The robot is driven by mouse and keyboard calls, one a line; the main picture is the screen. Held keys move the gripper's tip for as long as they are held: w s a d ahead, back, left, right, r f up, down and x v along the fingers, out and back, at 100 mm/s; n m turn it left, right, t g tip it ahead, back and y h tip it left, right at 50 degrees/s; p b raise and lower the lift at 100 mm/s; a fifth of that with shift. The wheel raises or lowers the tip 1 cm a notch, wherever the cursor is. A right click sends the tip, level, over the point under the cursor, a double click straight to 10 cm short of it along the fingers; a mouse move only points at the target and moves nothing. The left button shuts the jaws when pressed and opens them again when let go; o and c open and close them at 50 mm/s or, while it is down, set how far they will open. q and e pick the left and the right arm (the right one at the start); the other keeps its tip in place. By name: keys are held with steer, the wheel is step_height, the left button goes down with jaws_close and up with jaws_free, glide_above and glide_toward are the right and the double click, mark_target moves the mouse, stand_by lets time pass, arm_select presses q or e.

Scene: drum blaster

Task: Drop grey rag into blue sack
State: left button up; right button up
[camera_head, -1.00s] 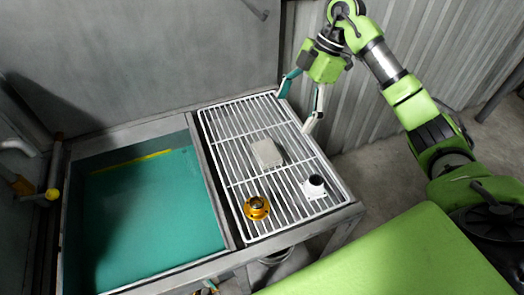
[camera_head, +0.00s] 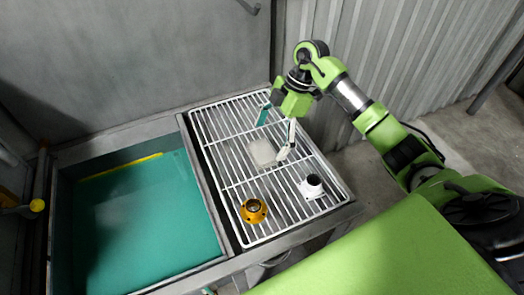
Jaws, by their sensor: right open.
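A light grey, block-shaped thing (camera_head: 262,153), which may be the folded grey rag, lies on the white wire rack (camera_head: 222,168). My right gripper (camera_head: 273,136) is open above the rack, just behind this thing. One fingertip is at its upper left and the pale one is close to its right side. I cannot tell whether they touch it. No blue sack can be made out. My left gripper is not in view.
A gold flanged part (camera_head: 254,211) and a white part with a dark round opening (camera_head: 312,187) stand on the rack near its front. A sunken teal basin (camera_head: 150,215) lies to the left. Metal walls stand behind.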

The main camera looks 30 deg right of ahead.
mark_target(263, 150)
steer(key=x, duration=0.2)
steer(key=p+x, duration=0.1)
steer(key=shift+w+a+f, duration=0.2)
steer(key=shift+a+f, duration=0.05)
steer(key=shift+f, duration=0.05)
steer(key=shift+a+f, duration=0.1)
steer(key=shift+f, duration=0.35)
steer(key=c, duration=1.2)
steer(key=shift+w+r, duration=0.1)
steer(key=shift+r, duration=0.1)
steer(key=shift+r, duration=0.3)
step_height(263, 150, up, 2)
steer(key=shift+r+b, duration=0.1)
steer(key=shift+b, duration=0.65)
steer(key=s+r, duration=0.4)
steer(key=shift+r+b, duration=0.3)
steer(key=shift+b, duration=0.1)
steer(key=shift+s+a+r+b, duration=0.15)
steer(key=shift+s+r+b, duration=0.2)
steer(key=shift+s+r, duration=0.95)
steer(key=shift+s+a+r+b, duration=0.15)
steer(key=shift+s+r+b, duration=0.3)
steer(key=shift+s, duration=1.6)
steer(key=shift+s+a+r+b, duration=0.15)
steer(key=shift+s+r+b, duration=0.15)
steer(key=shift+s+r, duration=1)
